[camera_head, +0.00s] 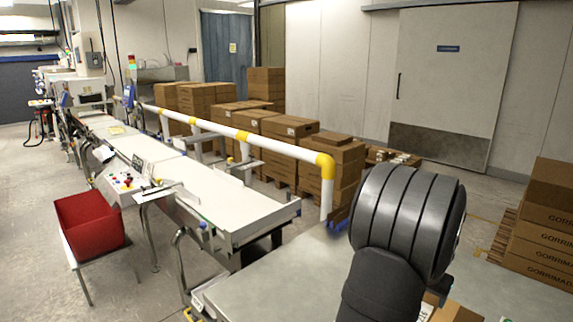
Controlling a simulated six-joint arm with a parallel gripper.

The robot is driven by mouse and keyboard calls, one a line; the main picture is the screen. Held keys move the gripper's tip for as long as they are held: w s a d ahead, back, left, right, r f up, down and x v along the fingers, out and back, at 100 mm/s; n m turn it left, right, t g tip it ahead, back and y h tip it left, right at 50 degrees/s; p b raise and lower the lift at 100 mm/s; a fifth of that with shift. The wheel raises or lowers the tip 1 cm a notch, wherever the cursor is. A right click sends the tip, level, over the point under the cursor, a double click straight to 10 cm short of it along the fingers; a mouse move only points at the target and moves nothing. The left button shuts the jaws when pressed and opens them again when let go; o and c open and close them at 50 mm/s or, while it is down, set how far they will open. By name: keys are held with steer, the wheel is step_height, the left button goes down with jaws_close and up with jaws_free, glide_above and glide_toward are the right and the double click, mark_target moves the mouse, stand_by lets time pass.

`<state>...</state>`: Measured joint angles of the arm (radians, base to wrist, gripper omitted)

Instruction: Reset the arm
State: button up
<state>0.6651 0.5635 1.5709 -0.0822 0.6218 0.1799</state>
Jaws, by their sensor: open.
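My arm shows at the lower right as a thick dark grey ribbed joint with a link running down out of the frame. My gripper cannot be made out; its jaws are hidden behind the arm or out of the frame. A small dark part shows just right of the link, too covered to identify.
A grey table (290,279) lies beside my arm, with part of a carton (455,312) at the bottom edge. The white checkweigher belt (230,208), yellow-and-white guard rail (270,144), red bin (90,222) and stacked cartons (545,232) stand around. The aisle floor is clear.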

stand_by(0.4)
